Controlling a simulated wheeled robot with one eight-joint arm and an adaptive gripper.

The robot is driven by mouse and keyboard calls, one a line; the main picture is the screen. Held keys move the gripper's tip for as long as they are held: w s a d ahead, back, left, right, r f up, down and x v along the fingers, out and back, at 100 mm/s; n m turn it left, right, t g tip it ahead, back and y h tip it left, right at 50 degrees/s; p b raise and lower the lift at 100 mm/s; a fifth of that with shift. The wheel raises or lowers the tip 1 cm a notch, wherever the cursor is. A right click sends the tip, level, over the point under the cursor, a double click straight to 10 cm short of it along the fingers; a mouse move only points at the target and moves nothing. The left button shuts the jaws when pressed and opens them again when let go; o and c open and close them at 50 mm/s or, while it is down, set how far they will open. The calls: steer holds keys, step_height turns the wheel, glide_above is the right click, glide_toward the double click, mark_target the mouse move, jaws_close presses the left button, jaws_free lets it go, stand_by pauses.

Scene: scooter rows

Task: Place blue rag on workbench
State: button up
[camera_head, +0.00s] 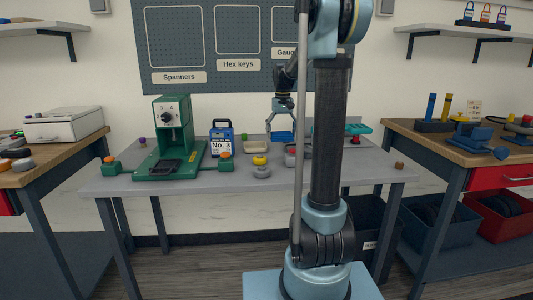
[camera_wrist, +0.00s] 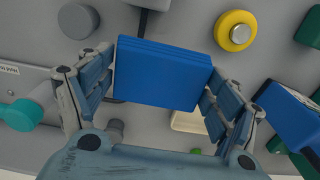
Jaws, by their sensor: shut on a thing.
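The blue rag (camera_wrist: 162,72) is a flat folded block with layered edges. My gripper (camera_wrist: 158,88) is shut on it, one finger at each side in the wrist view. In the head view, my gripper (camera_head: 282,127) hangs down with the rag (camera_head: 282,136) at its fingertips, over the back part of the grey-topped workbench (camera_head: 225,184). The rag appears above the top; the exact gap cannot be told. My arm hides part of the bench right of centre.
On the bench stand a green press (camera_head: 178,140), a blue No. 3 padlock (camera_head: 221,141), a cream tray (camera_head: 254,145) and a yellow-topped piece (camera_head: 260,160). Small round pieces lie near the gripper.

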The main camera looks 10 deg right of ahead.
mark_target(281, 157)
steer(key=shift+a+f, duration=0.1)
steer(key=shift+f, duration=4)
steer(key=shift+f, duration=0.1)
steer(key=o, duration=0.9)
